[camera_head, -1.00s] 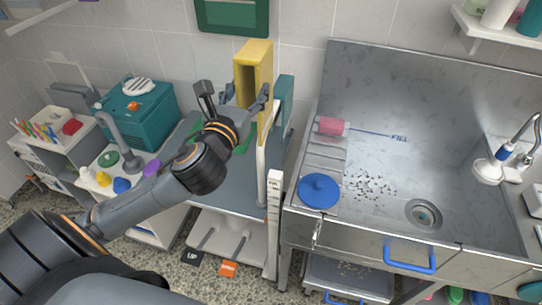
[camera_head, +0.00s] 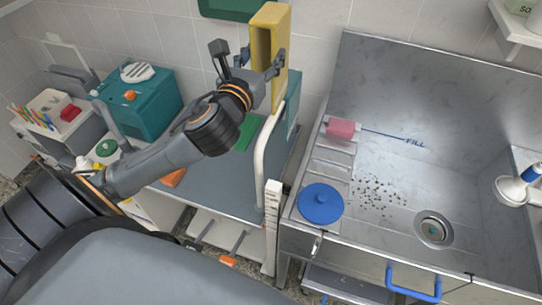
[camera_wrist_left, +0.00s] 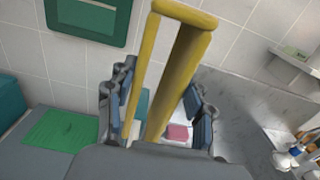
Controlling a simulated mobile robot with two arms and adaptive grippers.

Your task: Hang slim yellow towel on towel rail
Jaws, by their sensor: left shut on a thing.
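The slim yellow towel (camera_head: 283,63) is folded over in an upside-down U, its two legs hanging down. My left gripper (camera_head: 259,64) is shut on it, one finger on each side. In the left wrist view the towel (camera_wrist_left: 180,80) rises between the fingers (camera_wrist_left: 160,112). The white rail (camera_head: 259,165) is a bent tube standing at the right end of the grey counter. Its top end lies just below the towel's lower edge in the picture; I cannot tell whether they touch. A teal towel (camera_head: 293,108) hangs behind it. My right gripper is out of view.
A teal box (camera_head: 140,98) stands left on the counter, and a green cloth (camera_head: 245,132) lies near the rail. The tiled wall is close behind.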

